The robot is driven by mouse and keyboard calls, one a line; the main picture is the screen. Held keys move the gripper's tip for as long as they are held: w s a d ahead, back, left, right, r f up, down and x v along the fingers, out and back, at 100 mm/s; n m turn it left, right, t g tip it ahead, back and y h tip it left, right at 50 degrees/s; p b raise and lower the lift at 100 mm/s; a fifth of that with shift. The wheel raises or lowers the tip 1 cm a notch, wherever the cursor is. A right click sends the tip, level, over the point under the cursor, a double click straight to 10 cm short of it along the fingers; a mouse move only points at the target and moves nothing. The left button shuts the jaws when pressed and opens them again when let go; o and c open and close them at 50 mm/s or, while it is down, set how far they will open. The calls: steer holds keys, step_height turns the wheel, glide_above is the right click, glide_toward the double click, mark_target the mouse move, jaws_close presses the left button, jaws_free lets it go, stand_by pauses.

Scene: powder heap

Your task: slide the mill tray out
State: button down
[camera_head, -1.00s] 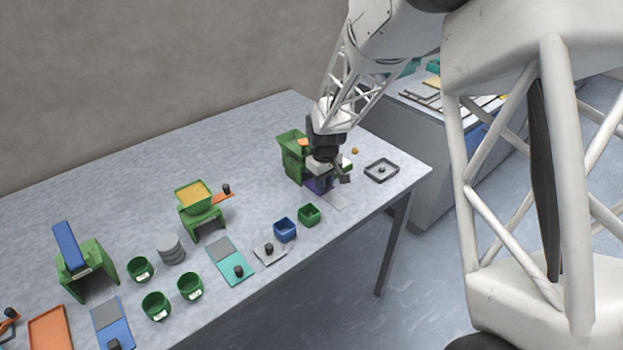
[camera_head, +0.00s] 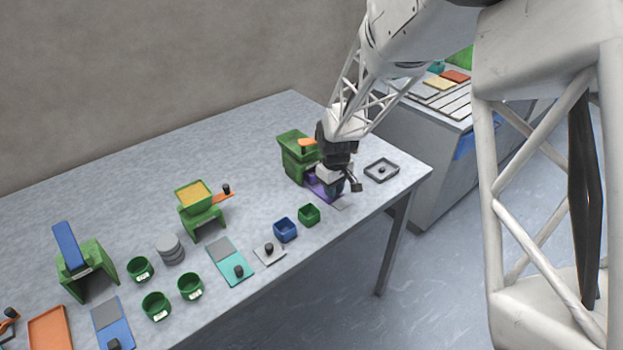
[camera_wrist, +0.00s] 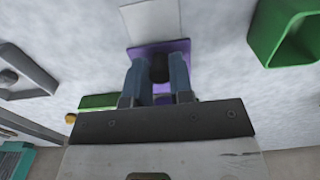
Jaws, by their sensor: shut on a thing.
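The green mill (camera_head: 295,156) stands near the back right of the table, with an orange part on top. The purple mill tray (camera_head: 321,190) shows at its front, partly outside the mill and partly hidden by my gripper. In the wrist view, the purple tray (camera_wrist: 182,45) lies flat on the table with a dark knob (camera_wrist: 158,70) on it. My gripper (camera_wrist: 158,75) is shut on this knob, one finger on each side. How much of the tray is still inside the mill is hidden.
A green cup (camera_head: 309,214) and a blue cup (camera_head: 285,229) stand to the left. A grey square dish (camera_head: 381,170) is to the right, close to the table edge.

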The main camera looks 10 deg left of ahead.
mark_target(347, 209)
steer(key=shift+s+d, duration=1.95)
steer(key=shift+d, duration=0.05)
steer(key=c, duration=1.1)
jaws_free()
steer(key=shift+s, duration=0.1)
steer(key=shift+r, duration=0.1)
step_height(347, 209, up, 7)
steer(key=shift+r, duration=0.15)
steer(key=shift+d+r, duration=0.1)
steer(key=s+d+r+m+t, duration=0.1)
steer(key=s+d+r+m, duration=0.1)
steer(key=s+d+r, duration=0.4)
steer(key=s+d+r+m, duration=0.3)
steer(key=s+r, duration=0.3)
steer(key=s, duration=0.2)
steer(key=s+d+r+m, duration=0.1)
steer(key=s+d, duration=0.1)
steer(key=s, duration=0.4)
steer(key=s+d+r+m+t, duration=0.1)
steer(key=s+d, duration=0.1)
steer(key=s, duration=0.4)
steer(key=s+d+r+m, duration=0.2)
steer(key=s, duration=0.4)
steer(key=shift+r+t, duration=0.1)
steer(key=shift+t, duration=0.2)
